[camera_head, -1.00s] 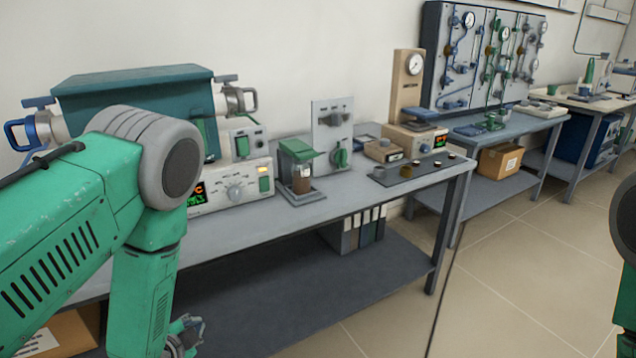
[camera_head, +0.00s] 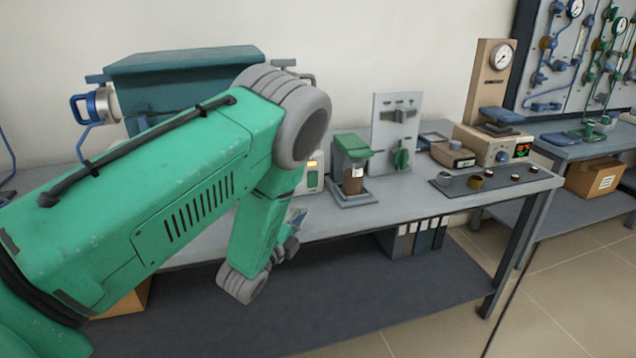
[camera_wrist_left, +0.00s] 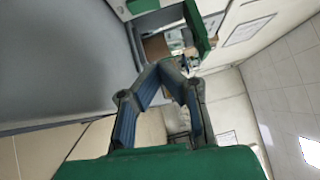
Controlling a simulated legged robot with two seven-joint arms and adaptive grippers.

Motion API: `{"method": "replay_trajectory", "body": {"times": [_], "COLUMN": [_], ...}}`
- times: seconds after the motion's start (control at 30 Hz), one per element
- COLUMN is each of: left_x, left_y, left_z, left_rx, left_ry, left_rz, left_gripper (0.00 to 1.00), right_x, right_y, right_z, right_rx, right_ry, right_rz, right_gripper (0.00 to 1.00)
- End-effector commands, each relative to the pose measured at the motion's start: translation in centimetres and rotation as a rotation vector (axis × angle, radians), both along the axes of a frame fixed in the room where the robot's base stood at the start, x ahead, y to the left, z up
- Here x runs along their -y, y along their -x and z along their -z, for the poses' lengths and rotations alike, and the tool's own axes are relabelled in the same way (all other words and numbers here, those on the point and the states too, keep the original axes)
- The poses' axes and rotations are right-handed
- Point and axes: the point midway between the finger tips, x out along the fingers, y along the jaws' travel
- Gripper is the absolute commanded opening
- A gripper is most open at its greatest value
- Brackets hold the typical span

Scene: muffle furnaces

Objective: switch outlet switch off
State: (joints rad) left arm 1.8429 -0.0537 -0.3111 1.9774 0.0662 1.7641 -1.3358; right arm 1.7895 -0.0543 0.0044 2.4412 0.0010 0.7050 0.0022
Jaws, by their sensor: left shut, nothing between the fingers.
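An upright pale panel (camera_head: 384,128) with a dark lever near its top and a green knob (camera_head: 401,158) low on its right stands on the bench; I cannot tell for sure which part is the outlet switch. My left gripper (camera_head: 296,217) is at the bench's front edge, left of the panel and apart from it, partly hidden by my green forearm. In the left wrist view its fingers (camera_wrist_left: 172,68) are shut and empty, pointing toward a green-lidded device (camera_wrist_left: 202,32). My right gripper is out of view.
The green-lidded device (camera_head: 351,152) with a brown jar stands between my gripper and the panel. My arm hides most of the control box below the teal furnace (camera_head: 185,75). A gauge stand (camera_head: 490,75) and a dark mat (camera_head: 495,180) with small cups are farther right.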

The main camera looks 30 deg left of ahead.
Motion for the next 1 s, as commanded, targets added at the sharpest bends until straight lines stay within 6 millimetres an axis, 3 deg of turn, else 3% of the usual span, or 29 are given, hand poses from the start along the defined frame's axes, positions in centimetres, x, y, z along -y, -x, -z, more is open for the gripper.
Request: {"method": "replay_trajectory", "body": {"times": [0.17, 0.53, 0.73, 1.0], "left_x": [-0.4, -0.8, -3.2, -3.8], "left_y": [-2.4, -10.0, -11.6, -12.1], "left_z": [-0.2, -1.0, -1.2, -1.4], "left_rx": [0.006, 0.004, 0.002, 0.0], "left_ry": [0.003, -0.001, 0.001, 0.001], "left_rz": [-0.001, -0.002, -0.002, -0.001], "left_gripper": [0.0, 0.0, 0.0, 0.0], "right_x": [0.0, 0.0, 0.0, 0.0], "right_y": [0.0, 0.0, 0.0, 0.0], "right_z": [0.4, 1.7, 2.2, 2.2], "right_rx": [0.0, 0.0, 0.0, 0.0], "right_ry": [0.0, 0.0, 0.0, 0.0], "right_rz": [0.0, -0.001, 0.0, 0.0], "right_gripper": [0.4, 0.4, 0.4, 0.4]}}
